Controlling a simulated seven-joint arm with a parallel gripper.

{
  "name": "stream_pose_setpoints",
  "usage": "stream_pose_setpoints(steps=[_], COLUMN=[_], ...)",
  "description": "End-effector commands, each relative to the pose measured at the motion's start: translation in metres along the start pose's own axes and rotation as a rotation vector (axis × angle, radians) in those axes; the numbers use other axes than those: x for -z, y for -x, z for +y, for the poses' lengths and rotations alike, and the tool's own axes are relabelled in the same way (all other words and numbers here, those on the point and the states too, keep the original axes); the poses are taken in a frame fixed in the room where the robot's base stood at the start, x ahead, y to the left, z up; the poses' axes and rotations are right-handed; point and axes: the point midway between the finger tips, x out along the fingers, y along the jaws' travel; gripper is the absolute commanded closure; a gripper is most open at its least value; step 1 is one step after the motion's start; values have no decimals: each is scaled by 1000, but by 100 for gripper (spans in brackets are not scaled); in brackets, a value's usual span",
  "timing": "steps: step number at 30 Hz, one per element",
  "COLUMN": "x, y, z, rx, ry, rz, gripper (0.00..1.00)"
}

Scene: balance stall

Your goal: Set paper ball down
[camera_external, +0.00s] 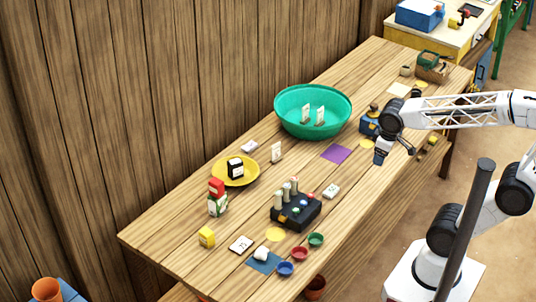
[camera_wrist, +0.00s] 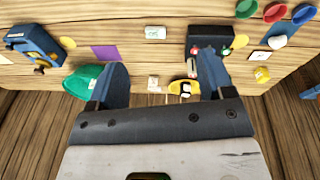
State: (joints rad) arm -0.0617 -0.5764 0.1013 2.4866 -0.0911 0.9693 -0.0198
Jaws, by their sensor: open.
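A small white crumpled lump, which looks like the paper ball (camera_external: 262,253), rests on a blue square mat (camera_external: 254,266) near the front of the table. In the wrist view the paper ball (camera_wrist: 287,28) shows at the upper right, beside the visible part of the blue mat (camera_wrist: 276,43). My gripper (camera_external: 381,154) is over the right-hand part of the table, well away from the ball. In the wrist view my gripper (camera_wrist: 163,62) has its two fingers spread wide, with nothing held between them.
Blue, red and green small bowls (camera_external: 300,254) stand right of the mat. A black block with upright pieces (camera_external: 296,214) is behind them. A yellow plate (camera_external: 250,178), a large green basin (camera_external: 290,125) and a purple square (camera_external: 336,154) lie farther back. Bare planks separate them.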

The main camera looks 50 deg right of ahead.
Motion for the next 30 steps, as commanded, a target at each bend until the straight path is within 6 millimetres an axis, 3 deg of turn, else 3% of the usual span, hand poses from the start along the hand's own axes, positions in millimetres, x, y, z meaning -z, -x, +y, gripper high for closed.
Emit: stream_pose_setpoints(steps=[3, 9, 30], x=[-14, -23, -23], y=[5, 8, 9], z=[6, 8, 8], rx=[27, 50, 51], ry=[-86, -151, -154], rz=[37, 67, 68], gripper=[25, 25, 25])
